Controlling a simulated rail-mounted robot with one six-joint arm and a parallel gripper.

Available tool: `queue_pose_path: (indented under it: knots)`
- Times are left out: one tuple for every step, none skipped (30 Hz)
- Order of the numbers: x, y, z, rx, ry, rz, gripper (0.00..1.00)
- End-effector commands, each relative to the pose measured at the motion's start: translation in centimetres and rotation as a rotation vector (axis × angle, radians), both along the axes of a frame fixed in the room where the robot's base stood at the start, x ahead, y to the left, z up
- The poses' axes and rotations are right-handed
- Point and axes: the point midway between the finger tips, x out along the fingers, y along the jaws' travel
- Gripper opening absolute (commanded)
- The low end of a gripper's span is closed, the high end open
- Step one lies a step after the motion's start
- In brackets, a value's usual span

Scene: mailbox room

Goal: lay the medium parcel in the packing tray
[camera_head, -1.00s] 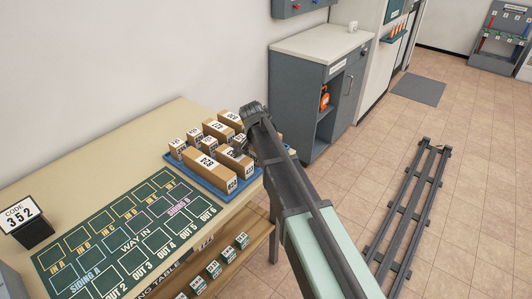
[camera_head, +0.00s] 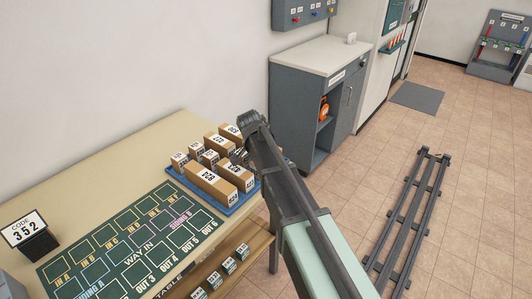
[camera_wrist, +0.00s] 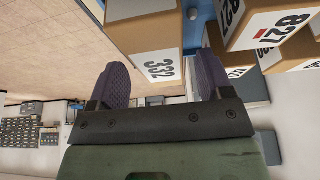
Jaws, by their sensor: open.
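Several brown parcels with white number labels stand close together in a blue tray (camera_head: 213,211) on the table. A long parcel (camera_head: 208,179) lies at the tray's front, with a shorter one (camera_head: 238,173) beside it and small ones (camera_head: 180,163) at the left. I cannot tell which is the medium parcel, or whether this is the packing tray. My gripper (camera_wrist: 163,82) is open among the parcels in the wrist view; its fingertips are mostly hidden by my arm in the head view. A parcel labelled 332 (camera_wrist: 145,25) shows between and beyond the fingers, a parcel labelled 827 (camera_wrist: 275,22) right of them.
A dark green mat (camera_head: 130,240) with marked squares covers the table (camera_head: 110,165) left of the tray. A code sign reading 352 (camera_head: 25,230) stands at the table's left. A grey cabinet (camera_head: 300,110) stands behind my arm. Rails (camera_head: 408,220) lie on the floor at right.

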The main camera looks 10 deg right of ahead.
Motion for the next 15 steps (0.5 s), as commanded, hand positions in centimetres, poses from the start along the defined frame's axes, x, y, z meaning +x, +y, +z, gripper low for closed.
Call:
queue_pose_path:
  knots:
    - [-0.4, 0.4, 2.7, 0.000, 0.001, 0.002, 0.73]
    - [-0.6, 0.7, 3.5, 0.000, 0.000, 0.003, 0.73]
    - [-0.9, 1.0, 4.6, 0.000, 0.000, 0.003, 0.73]
    - [-1.1, 1.3, 5.4, 0.000, 0.000, 0.003, 0.73]
    - [-1.3, 1.5, 6.2, 0.000, 0.000, 0.002, 0.73]
    - [-1.5, 1.8, 7.0, 0.000, -0.001, 0.001, 0.73]
    - [-1.7, 2.0, 7.5, 0.000, -0.001, 0.001, 0.73]
    - [-1.8, 2.2, 7.9, -0.001, -0.001, 0.002, 0.73]
    - [-2.0, 2.4, 8.3, -0.001, -0.001, 0.002, 0.73]
    - [-2.1, 2.5, 8.5, -0.001, -0.001, 0.002, 0.73]
    - [-2.1, 2.6, 8.6, -0.001, -0.001, 0.002, 0.73]
    - [-2.2, 2.6, 8.6, -0.001, -0.001, 0.002, 0.73]
    - [-2.2, 2.7, 8.5, -0.001, 0.000, 0.002, 0.73]
    - [-2.2, 2.6, 8.4, -0.001, 0.001, 0.003, 0.73]
    - [-2.8, 2.5, 8.3, 0.001, 0.009, 0.013, 0.73]
